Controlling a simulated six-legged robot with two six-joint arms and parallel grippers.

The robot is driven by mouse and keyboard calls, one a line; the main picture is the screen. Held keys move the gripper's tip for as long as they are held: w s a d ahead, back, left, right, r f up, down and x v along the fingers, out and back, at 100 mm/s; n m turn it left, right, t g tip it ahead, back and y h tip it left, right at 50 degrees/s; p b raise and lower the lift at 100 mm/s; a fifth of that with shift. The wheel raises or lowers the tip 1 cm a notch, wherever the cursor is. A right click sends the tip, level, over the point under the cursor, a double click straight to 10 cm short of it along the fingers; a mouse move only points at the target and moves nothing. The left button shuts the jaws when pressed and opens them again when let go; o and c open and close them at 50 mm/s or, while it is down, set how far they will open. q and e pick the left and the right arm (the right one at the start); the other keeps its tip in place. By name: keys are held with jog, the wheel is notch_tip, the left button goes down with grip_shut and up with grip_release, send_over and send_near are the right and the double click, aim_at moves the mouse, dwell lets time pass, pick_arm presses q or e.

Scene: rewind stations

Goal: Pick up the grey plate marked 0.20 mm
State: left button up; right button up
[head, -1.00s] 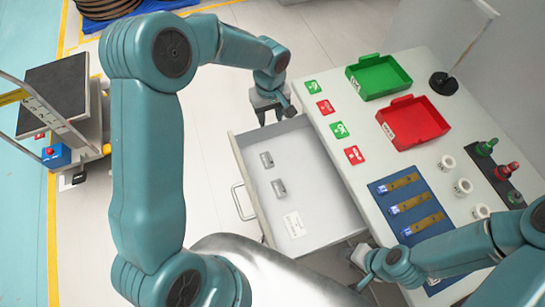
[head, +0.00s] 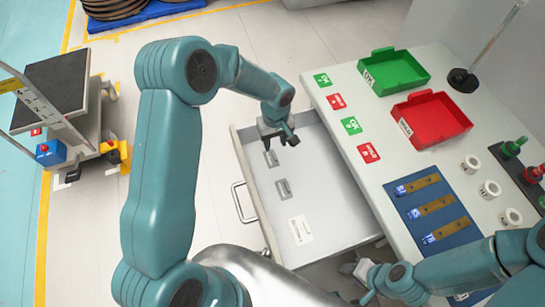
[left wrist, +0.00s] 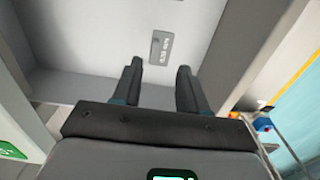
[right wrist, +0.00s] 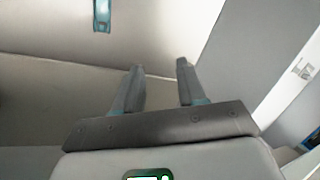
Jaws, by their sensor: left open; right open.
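Two small grey plates lie in the open drawer (head: 335,235): a far one (head: 271,159) and a nearer one (head: 283,189). Their markings are too small to read. My left gripper (head: 279,147) is open and empty, above the far end of the drawer near the far plate. In the left wrist view one grey plate (left wrist: 161,48) lies on the drawer floor beyond the open fingertips (left wrist: 160,68), roughly centred between them. My right gripper (head: 362,273) is open and empty, low beside the table's near end; its fingers show in the right wrist view (right wrist: 160,68).
A white label (head: 300,229) lies at the drawer's near end. The table (head: 385,165) beside it holds a green tray (head: 395,73), a red tray (head: 432,120), OK and red cards, a blue mat (head: 452,238) with strips, and white rolls. A cart (head: 62,95) stands at left.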

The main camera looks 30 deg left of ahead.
pick_arm(q)
send_over(276, 159)
jog(key=f, duration=0.4)
jog(key=shift+s+f, duration=0.2)
jog(key=shift+f, duration=0.15)
jog(key=shift+f+p, duration=0.3)
jog(key=shift+f, duration=0.15)
jog(key=f, duration=0.2)
jog(key=f+p, duration=0.1)
jog(key=f, duration=0.1)
jog(key=shift+w, duration=0.3)
jog(key=shift+f, duration=0.35)
grip_shut()
